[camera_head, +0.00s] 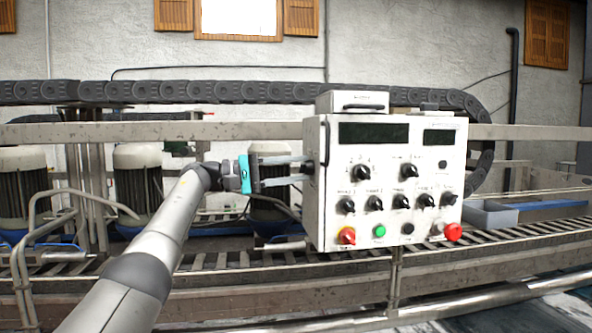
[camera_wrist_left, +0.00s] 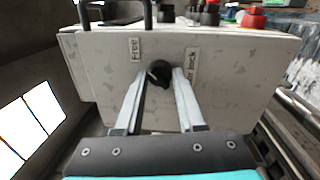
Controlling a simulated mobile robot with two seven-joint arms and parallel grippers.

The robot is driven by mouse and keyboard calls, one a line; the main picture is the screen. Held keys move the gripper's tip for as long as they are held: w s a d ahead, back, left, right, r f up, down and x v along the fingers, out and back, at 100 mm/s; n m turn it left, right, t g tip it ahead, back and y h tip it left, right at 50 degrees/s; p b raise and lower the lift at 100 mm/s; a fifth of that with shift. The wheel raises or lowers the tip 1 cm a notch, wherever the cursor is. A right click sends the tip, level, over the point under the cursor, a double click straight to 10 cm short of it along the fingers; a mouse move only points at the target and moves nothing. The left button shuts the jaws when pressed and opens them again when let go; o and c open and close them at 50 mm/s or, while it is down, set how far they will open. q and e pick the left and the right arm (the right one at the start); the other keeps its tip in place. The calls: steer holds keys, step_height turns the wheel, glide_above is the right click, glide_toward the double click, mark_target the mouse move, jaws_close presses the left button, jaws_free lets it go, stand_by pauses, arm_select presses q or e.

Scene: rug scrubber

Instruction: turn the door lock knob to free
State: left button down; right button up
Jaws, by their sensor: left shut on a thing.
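The white control box (camera_head: 327,215) stands ahead, with its left side turned to my left arm. In the left wrist view that side (camera_wrist_left: 105,65) carries the black door lock knob (camera_wrist_left: 159,70). A "Free" label (camera_wrist_left: 135,48) sits to the upper left of the knob and a lock label (camera_wrist_left: 191,64) to its right. My left gripper (camera_head: 308,169) reaches the box side from the left. In the left wrist view its fingers (camera_wrist_left: 160,82) are shut on the knob, one on each side. The fingers partly hide the knob, and its exact setting is hard to read. My right gripper is not in view.
The box front holds several black knobs (camera_head: 374,202), a green button (camera_head: 379,231), a red-yellow switch (camera_head: 347,236) and a red button (camera_head: 453,232). A metal rail (camera_head: 230,131) and cable chain (camera_head: 230,92) run behind. A roller conveyor (camera_head: 240,260) lies below.

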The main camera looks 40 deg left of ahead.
arm_select(q)
steer(key=c, duration=0.5)
jaws_free()
steer(key=shift+s+a+f+b, duration=0.1)
steer(key=shift+s+a+b, duration=0.2)
steer(key=shift+s+a, duration=0.1)
steer(key=r+v, duration=0.1)
steer(key=v, duration=1.3)
steer(key=shift+f, duration=0.5)
steer(key=shift+s, duration=0.1)
